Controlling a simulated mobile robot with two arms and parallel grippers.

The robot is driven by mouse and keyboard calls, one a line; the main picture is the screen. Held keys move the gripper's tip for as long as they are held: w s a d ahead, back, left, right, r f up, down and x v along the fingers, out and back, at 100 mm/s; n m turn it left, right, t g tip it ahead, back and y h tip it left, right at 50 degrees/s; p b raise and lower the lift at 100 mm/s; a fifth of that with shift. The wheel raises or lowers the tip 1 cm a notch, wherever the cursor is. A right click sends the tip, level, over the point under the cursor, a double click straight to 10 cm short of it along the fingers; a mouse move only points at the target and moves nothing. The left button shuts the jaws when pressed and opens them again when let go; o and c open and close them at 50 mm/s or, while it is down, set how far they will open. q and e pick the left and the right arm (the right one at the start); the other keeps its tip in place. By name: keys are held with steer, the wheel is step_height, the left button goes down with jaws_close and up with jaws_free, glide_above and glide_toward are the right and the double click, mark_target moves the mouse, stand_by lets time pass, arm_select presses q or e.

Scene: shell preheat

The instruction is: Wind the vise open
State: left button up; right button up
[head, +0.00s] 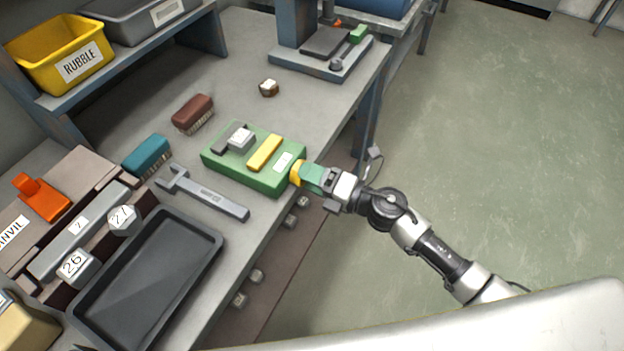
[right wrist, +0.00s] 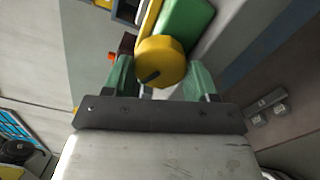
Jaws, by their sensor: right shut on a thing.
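The green vise (head: 235,173) lies on the bench near its right edge. It has a yellow bar jaw (head: 265,152), a dark grey jaw at its left and a pale block (head: 241,138) between them. A gap shows between block and yellow jaw. A yellow knob (head: 296,172) sticks out of the vise's right end. My right gripper (head: 303,175) is shut on this knob, its green fingers on either side. In the right wrist view the knob (right wrist: 160,62), with a dark slot mark, sits between the fingertips. My left gripper is not in view.
A wrench (head: 205,193), a teal brush (head: 147,156) and a brown brush (head: 193,114) lie left of the vise. A black tray (head: 150,279) is at the front. A small brown-white lump (head: 269,87) lies behind. Open floor is on the right.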

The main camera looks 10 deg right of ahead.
steer(key=n+b, duration=0.2)
steer(key=n, duration=0.3)
steer(key=shift+f, duration=0.2)
steer(key=shift+n, duration=0.4)
steer(key=o, duration=0.9)
steer(key=shift+r, duration=0.1)
steer(key=b+v, duration=0.2)
steer(key=v, duration=0.9)
steer(key=shift+b, duration=0.4)
